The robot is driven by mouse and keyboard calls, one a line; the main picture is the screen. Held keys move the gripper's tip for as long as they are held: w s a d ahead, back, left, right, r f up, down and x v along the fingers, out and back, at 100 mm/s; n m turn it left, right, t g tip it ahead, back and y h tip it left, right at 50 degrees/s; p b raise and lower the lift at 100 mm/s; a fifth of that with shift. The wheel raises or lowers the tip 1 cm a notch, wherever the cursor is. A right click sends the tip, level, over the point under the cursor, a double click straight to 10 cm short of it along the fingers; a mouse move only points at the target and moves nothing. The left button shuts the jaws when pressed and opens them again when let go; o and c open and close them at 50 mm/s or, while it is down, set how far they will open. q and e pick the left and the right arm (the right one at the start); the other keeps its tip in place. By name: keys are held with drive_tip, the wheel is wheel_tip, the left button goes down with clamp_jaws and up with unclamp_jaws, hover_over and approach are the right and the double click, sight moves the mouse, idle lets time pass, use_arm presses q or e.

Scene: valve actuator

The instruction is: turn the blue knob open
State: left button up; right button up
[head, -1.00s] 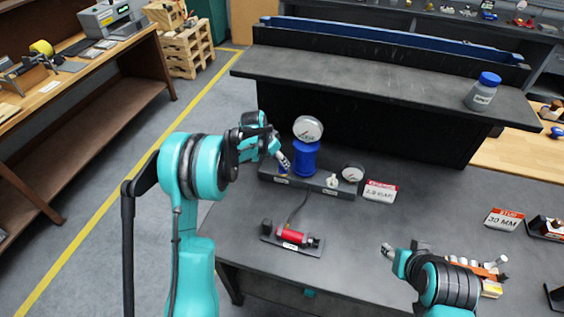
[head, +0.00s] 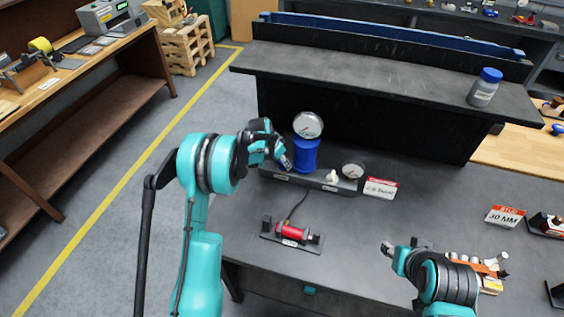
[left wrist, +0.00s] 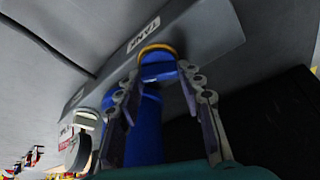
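The blue knob (left wrist: 158,68), with a yellow-orange rim, sits by a "TANK" label on the grey base (left wrist: 215,40). In the left wrist view my left gripper (left wrist: 158,74) has its two fingers apart, one on each side of the knob. Whether they touch it I cannot tell. In the head view my left gripper (head: 285,162) is at the left end of the base (head: 315,183) and hides the knob. A blue cylinder (head: 306,155) with a round gauge (head: 307,125) stands beside it. My right gripper (head: 405,247) has its fingers apart, empty, over the table's front.
A white fitting (head: 332,176) and a smaller gauge (head: 353,171) are on the base's right part. A red-and-white sign (head: 381,188) stands to the right. A red cylinder (head: 291,231) on a black plate lies in front, with a cable. A dark raised shelf (head: 370,77) is behind.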

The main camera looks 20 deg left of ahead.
use_arm(q)
drive_tip(key=shift+d+f+n+y+b, duration=0.1)
drive_tip(key=shift+n+y+b, duration=0.4)
drive_tip(key=shift+n+b, duration=0.7)
drive_tip(key=shift+n+t+y+b, duration=0.4)
drive_tip(key=shift+n+y+b, duration=0.15)
drive_tip(key=shift+n, duration=1.25)
drive_tip(key=o, duration=0.9)
drive_tip(key=shift+o, duration=1.3)
